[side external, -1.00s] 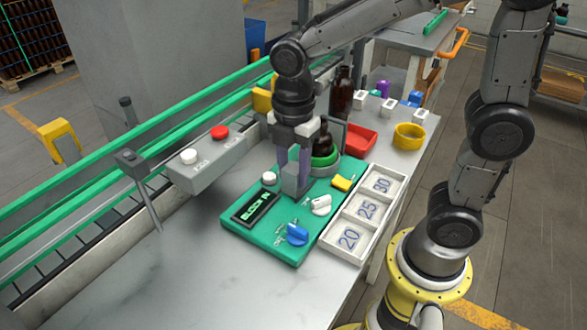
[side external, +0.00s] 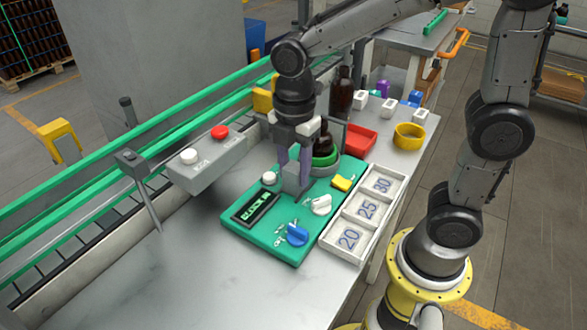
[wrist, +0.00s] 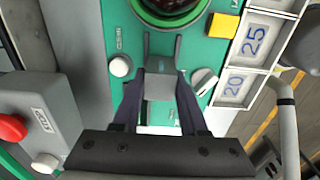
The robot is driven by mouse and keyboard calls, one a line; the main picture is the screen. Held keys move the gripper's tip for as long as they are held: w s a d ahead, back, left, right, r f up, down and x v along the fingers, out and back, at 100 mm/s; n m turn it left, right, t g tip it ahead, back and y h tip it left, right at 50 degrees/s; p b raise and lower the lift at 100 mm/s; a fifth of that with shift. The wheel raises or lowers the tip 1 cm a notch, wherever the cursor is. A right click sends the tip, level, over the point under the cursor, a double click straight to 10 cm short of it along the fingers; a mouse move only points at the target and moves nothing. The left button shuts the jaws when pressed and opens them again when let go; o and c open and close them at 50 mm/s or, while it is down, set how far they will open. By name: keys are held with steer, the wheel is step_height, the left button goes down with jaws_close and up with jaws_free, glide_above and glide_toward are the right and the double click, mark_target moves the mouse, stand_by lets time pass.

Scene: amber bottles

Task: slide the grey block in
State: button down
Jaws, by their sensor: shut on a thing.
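My gripper (side external: 294,160) is shut on a grey block (side external: 297,181), low over the green panel (side external: 263,246). The wrist view shows the block (wrist: 160,84) between the two dark fingers, with upright grey prongs just beyond it toward the round bottle seat. I cannot tell whether the prongs belong to the block or to a guide. The amber bottle (side external: 325,140) stands in a green ring (side external: 326,159) right behind the gripper, partly hidden by it. The block's underside and its contact with the panel are hidden.
The panel carries a lit display (side external: 255,210), a blue knob (side external: 297,235), a white knob (side external: 321,205), a yellow switch (side external: 342,183) and a white button (side external: 269,178). A numbered white tray (side external: 333,248) lies to the right. A red tray (side external: 360,140) sits behind. The table's front is clear.

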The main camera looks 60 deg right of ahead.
steer(key=shift+d, duration=1.9)
steer(key=shift+c, duration=2.2)
jaws_free()
step_height(320, 180, up, 14)
